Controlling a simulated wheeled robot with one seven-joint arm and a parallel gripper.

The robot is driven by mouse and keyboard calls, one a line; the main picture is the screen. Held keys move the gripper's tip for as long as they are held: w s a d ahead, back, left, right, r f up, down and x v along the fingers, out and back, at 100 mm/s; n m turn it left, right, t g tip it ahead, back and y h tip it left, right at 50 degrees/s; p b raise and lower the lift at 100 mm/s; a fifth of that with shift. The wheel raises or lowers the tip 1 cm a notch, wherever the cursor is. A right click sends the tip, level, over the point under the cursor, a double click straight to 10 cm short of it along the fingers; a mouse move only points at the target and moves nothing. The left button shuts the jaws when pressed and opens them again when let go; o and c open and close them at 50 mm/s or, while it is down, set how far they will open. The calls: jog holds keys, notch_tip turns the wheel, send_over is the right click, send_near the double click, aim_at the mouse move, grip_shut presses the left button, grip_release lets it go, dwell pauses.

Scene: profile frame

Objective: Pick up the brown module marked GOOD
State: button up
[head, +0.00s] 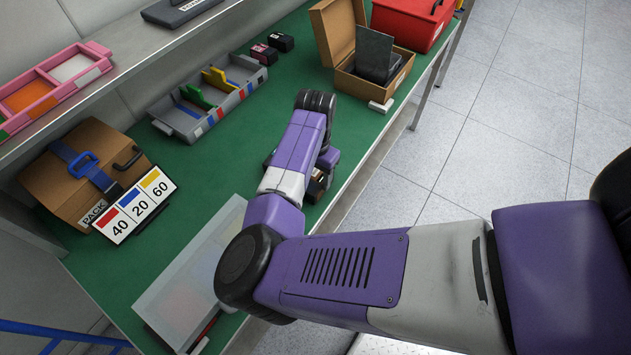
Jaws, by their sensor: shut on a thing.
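My gripper (318,186) is low over the green bench top, right of its middle, and mostly hidden behind my own purple forearm. It is shut on a small dark brown module, of which only a sliver shows beside the forearm. I cannot read any marking on it, or tell whether it touches the bench. Two other small dark modules stand at the back of the bench, one with a pink face (263,54) and one black (281,42); their labels are too small to read.
A grey divided tray (215,115), an open brown case (345,80) and a red case (410,22) stand at the back. A brown PACK case (85,165), a 40-20-60 number card (133,206) and a translucent panel (185,285) lie at left. The green bench (225,170) is clear mid-left.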

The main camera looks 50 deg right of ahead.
aim_at(316, 179)
notch_tip(316, 179, up, 20)
jog(key=b, duration=0.1)
jog(key=shift+b, duration=0.4)
